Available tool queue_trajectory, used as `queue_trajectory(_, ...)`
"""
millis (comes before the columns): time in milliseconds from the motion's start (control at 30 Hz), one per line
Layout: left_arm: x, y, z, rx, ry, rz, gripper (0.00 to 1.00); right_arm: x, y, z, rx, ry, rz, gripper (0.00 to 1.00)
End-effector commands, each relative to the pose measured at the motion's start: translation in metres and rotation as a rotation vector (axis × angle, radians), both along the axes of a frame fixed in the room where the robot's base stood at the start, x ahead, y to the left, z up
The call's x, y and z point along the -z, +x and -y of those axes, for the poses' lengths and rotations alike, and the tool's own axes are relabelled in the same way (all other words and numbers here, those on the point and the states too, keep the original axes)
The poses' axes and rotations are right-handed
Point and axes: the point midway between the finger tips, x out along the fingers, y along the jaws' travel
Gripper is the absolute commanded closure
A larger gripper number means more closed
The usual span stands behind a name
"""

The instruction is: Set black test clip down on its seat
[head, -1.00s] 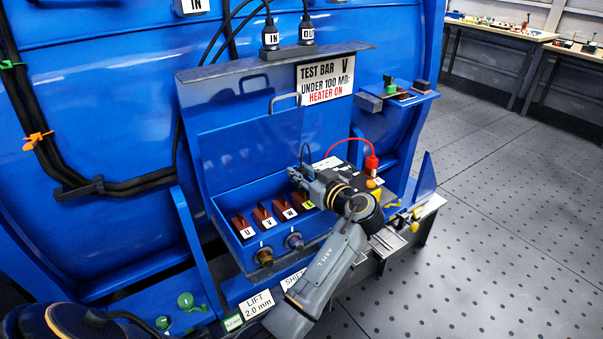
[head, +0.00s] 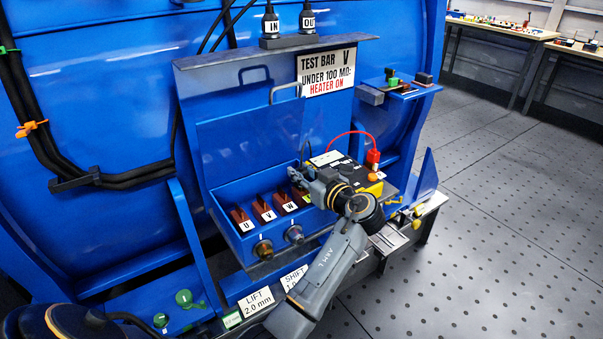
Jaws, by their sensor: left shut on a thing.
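My left gripper (head: 297,177) is shut at the back right of the blue terminal box (head: 222,232), just past the brown terminal block marked W (head: 286,201). The black test clip is in its jaws but is mostly hidden by the fingers; a thin black lead (head: 303,150) rises from there. The clip's seat cannot be made out, and I cannot tell whether the clip touches anything. The black and yellow tester (head: 346,172) stands right behind the gripper, with a red clip or plug (head: 373,158) and red lead on it. My right gripper is not in view.
Terminal blocks U (head: 241,219) and V (head: 263,210) stand left of W. The raised blue lid, a handle and the TEST BAR sign (head: 325,72) are behind. A small shelf (head: 410,92) juts out at right. The floor at right is clear.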

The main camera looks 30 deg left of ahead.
Motion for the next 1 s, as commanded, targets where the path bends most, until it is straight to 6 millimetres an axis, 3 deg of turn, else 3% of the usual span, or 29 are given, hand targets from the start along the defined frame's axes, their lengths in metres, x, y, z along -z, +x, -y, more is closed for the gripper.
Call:
queue_trajectory(33,0.000,0.000,0.000,0.000,0.001,0.001,0.73,0.001,0.000,0.000,0.000,0.001,-0.001,0.71)
queue_trajectory(133,0.000,0.000,0.000,0.000,0.001,0.001,0.53,0.000,-0.001,-0.001,0.000,0.002,-0.002,0.71)
queue_trajectory(167,0.000,0.000,0.000,0.000,0.001,0.001,0.51,0.000,-0.001,-0.001,0.000,0.002,-0.002,0.71)
queue_trajectory(567,-0.001,-0.002,0.007,0.002,0.000,0.000,0.51,0.001,-0.006,0.003,-0.002,-0.005,-0.011,0.71)
queue_trajectory(1000,-0.010,-0.025,0.063,0.002,0.000,0.001,0.51,0.000,-0.003,0.000,0.000,0.000,-0.005,0.71)
